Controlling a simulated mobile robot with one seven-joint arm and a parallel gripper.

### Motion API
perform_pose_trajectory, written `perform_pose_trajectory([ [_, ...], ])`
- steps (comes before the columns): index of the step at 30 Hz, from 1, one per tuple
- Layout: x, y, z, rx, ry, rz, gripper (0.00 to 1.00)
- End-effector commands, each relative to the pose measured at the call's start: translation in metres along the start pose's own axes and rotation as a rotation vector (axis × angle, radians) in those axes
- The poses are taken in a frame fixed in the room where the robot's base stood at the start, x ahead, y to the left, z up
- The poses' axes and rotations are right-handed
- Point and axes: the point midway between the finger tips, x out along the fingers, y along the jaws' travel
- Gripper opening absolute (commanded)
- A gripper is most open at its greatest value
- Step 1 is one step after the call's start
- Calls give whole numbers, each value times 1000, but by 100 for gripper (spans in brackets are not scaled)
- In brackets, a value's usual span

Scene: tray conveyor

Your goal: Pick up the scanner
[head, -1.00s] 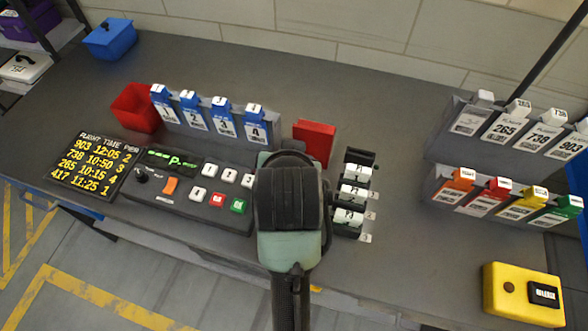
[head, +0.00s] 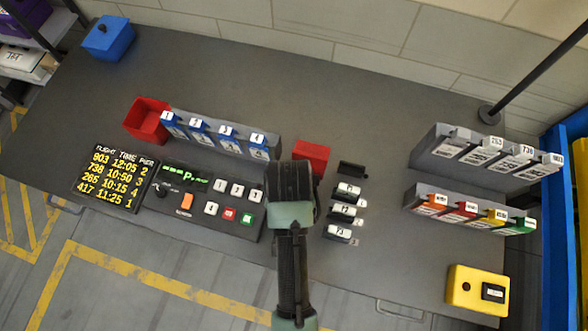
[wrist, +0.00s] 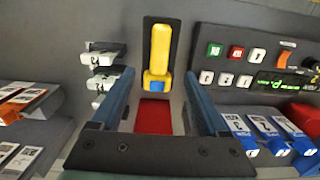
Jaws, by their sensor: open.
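The scanner (wrist: 160,52), a yellow handle with a blue part at its near end, lies in a black holder (wrist: 148,28) on the desk in the wrist view. I take this for the scanner; in the head view my arm hides it. My gripper (wrist: 159,80) is open and empty, its two blue fingers apart, one on each side of the scanner's line. The fingers seem to be above the desk, not touching it. In the head view my gripper (head: 290,190) shows from above, its fingertips hidden.
A red block (head: 311,158) stands close by my gripper. Several black-and-white stamp-like pieces (head: 343,213) stand to the right, a button panel (head: 205,200) to the left. Blue tags (head: 214,140) stand in a rack behind.

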Motion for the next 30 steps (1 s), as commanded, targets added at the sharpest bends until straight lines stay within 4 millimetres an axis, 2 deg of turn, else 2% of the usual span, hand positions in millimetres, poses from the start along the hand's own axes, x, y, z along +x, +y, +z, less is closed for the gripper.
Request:
perform_pose_trajectory([
  [4,25,0,0,-1,-2,0,78],
  [14,48,0,-2,-1,0,0,78],
  [22,81,1,-5,-2,1,0,78],
  [30,90,1,-6,-2,4,-1,78],
])
